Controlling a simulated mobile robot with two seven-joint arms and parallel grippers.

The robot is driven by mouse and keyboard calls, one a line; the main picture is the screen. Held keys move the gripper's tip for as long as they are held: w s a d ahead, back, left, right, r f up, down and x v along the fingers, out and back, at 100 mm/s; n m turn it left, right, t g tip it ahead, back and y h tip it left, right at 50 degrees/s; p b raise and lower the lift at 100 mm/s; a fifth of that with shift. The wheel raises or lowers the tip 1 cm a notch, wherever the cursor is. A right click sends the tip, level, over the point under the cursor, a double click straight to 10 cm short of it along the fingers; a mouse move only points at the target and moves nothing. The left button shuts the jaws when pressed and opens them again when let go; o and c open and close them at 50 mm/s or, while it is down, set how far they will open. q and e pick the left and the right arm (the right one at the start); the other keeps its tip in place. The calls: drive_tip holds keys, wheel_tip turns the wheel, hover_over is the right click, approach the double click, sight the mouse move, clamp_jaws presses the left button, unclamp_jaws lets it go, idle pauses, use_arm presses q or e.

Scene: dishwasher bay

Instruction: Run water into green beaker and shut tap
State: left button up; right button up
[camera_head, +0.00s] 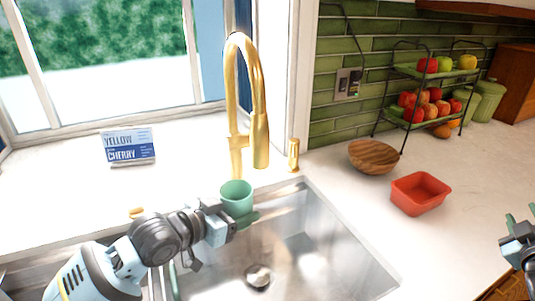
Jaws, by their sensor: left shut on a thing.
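The green beaker (237,196) is upright over the back edge of the steel sink (310,240). My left gripper (243,217) is shut on it; the fingers are partly hidden against the beaker. The gold tap (247,90) stands behind the sink, with its spout end (261,152) above and a little right of the beaker. No stream of water shows from the spout. A small gold handle (293,155) stands on the counter right of the tap. My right gripper (524,220) is at the right edge, partly cut off, with its fingers apart and nothing visible between them.
A red tray (420,194) and a wooden bowl (374,157) stand on the counter right of the sink. A tiered fruit stand (432,75) is behind them.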

drive_tip(key=w+a+n+t+y, duration=0.1)
drive_tip(key=w+a+n+y, duration=0.1)
drive_tip(key=w+a+n, duration=0.45)
drive_tip(key=w+a+n+t+y, duration=0.1)
drive_tip(key=w+a+n+y, duration=0.25)
drive_tip(key=a, duration=0.65)
drive_tip(key=w+a+n+t+y, duration=0.1)
drive_tip(key=w+a+n+y, duration=0.1)
drive_tip(key=w+a+n, duration=0.55)
drive_tip(key=a+n+g+y, duration=0.1)
drive_tip(key=a+n+y, duration=0.7)
drive_tip(key=a+n, duration=1.5)
drive_tip(key=shift+w+a+f+m, duration=0.1)
drive_tip(key=shift+w+a+m, duration=0.5)
drive_tip(key=shift+w+a, duration=0.95)
drive_tip(key=shift+w+a+m, duration=0.55)
drive_tip(key=shift+w+a, duration=0.25)
drive_tip(key=shift+w, duration=1.5)
drive_tip(key=shift+w+a+f+m, duration=0.1)
drive_tip(key=shift+w+a+m, duration=0.5)
drive_tip(key=shift+w+a, duration=0.95)
drive_tip(key=shift+w+d, duration=0.35)
clamp_jaws()
